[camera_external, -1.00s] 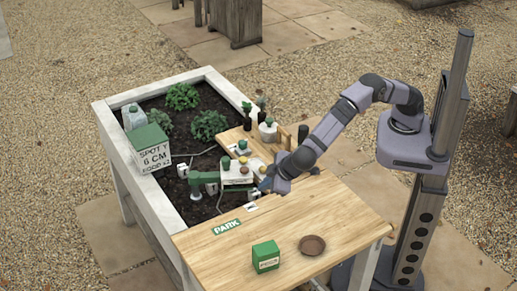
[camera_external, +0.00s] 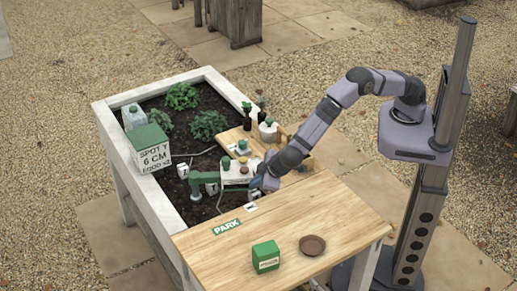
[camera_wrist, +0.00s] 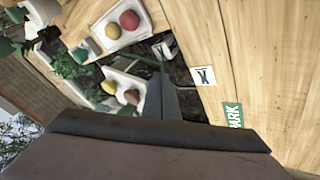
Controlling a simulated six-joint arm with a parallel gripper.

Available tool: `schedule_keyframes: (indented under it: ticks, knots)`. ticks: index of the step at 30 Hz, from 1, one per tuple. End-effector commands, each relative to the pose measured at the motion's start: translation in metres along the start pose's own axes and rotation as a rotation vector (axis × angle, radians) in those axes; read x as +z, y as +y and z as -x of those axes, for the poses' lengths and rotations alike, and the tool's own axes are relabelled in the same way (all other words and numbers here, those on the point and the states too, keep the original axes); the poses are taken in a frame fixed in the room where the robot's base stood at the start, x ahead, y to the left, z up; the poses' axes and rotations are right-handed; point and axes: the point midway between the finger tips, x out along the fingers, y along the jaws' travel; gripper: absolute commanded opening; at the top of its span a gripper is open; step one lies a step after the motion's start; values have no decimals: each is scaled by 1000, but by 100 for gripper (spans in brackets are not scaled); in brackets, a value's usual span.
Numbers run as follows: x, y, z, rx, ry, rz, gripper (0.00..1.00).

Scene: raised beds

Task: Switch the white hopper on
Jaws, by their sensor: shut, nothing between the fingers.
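A white unit (camera_external: 236,173), which I take for the white hopper, stands at the bed's inner edge beside a green arm-like part (camera_external: 205,178). In the wrist view, a white unit (camera_wrist: 122,80) with a yellow and a brown knob lies just left of my gripper (camera_wrist: 164,72). Another white piece (camera_wrist: 118,38) with a yellow and a red knob is above it. Any switch is too small to make out.
A wooden tabletop (camera_external: 300,225) in front carries a green PARK label (camera_external: 226,227), a green box (camera_external: 265,256) and a brown dish (camera_external: 312,245). A white box (camera_external: 150,157) with a green lid stands on the bed's left edge. Small pots stand on the rear board.

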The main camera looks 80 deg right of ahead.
Motion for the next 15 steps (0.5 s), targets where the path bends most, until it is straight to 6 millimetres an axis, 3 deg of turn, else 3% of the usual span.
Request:
schedule_keyframes:
  ticks: [15]
  knots:
    - [4,9,-6,-20,20,37,0]
